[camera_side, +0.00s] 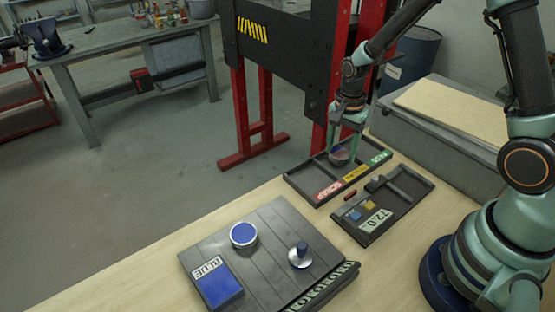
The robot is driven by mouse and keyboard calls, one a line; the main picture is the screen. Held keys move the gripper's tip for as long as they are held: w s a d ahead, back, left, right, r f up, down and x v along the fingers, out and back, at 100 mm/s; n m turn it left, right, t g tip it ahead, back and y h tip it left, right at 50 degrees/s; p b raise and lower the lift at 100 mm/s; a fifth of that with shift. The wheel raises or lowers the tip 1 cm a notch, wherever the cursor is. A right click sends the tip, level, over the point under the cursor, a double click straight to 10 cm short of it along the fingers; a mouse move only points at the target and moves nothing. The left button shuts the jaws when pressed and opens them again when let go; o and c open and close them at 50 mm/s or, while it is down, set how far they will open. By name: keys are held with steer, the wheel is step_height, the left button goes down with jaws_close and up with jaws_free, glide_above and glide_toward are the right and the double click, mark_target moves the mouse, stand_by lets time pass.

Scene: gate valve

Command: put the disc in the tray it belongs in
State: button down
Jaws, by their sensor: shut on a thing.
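My gripper (343,143) points down over the black sorting tray (292,181), and its fingers are shut on a small round disc (340,156). The disc looks greyish with a darker, reddish-blue tint and is partly hidden by the fingers. The sorting tray has a row of coloured labels along its near side: a red one reading SCRAP (329,190), a yellow one (356,173) and a green one (380,158). The disc appears behind the yellow label. I cannot tell whether it touches the tray floor.
A second dark tray (412,179) holds a 72.0 plate (376,221), a blue block (354,215) and a yellow block (370,205). A dark slatted board (205,244) carries a blue-topped round piece (243,235), a BLUE-labelled block (218,286) and a knob (300,257). A red-legged frame stands behind.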

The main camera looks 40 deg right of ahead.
steer(key=shift+f, duration=0.95)
steer(key=shift+c, duration=1.8)
jaws_free()
steer(key=shift+f, duration=0.15)
step_height(320, 180, up, 12)
step_height(320, 180, up, 7)
steer(key=n+t, duration=0.2)
steer(key=n, duration=0.3)
glide_above(340, 153)
steer(key=s+a, duration=0.2)
steer(key=s, duration=0.1)
steer(key=s+a+r+n+t, duration=0.2)
steer(key=s+r+n, duration=0.3)
steer(key=n, duration=0.4)
steer(key=shift+s+a+n+t, duration=0.2)
steer(key=shift+s+n+t, duration=0.2)
steer(key=shift+s+t, duration=0.45)
